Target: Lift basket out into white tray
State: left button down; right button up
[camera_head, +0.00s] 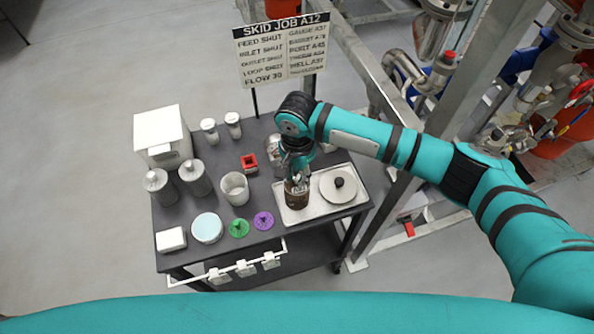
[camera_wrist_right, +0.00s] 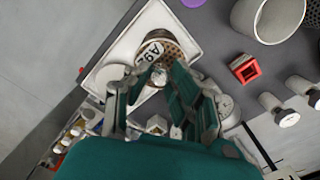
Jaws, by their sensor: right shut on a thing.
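The basket (camera_head: 297,199) is a small brown perforated cylinder over the left part of the white tray (camera_head: 312,213). My right gripper (camera_head: 298,181) points down from above and is shut on the top of the basket. In the right wrist view the basket (camera_wrist_right: 180,52) shows its mesh side and a white tag with dark characters, beyond the fingers (camera_wrist_right: 158,84). I cannot tell whether the basket's bottom touches the tray (camera_wrist_right: 122,47). My left gripper is not in view.
A round lid with a black knob (camera_head: 338,184) lies in the tray's right part. An open white pot (camera_head: 235,188), a red square part (camera_head: 249,163), a purple disc (camera_head: 263,220) and a green disc (camera_head: 239,228) stand to the left. A sign (camera_head: 283,50) rises behind.

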dwell(0.4)
jog(key=shift+f+p, duration=0.1)
jog(key=shift+p, duration=0.45)
jog(key=o, duration=1)
jog(key=shift+c, duration=0.2)
jog(key=shift+o, duration=0.3)
jog(key=shift+o, duration=1.3)
notch_tip(320, 180, up, 3)
jog(key=p, duration=0.3)
jog(key=shift+f, duration=0.15)
jog(key=shift+r, duration=2.4)
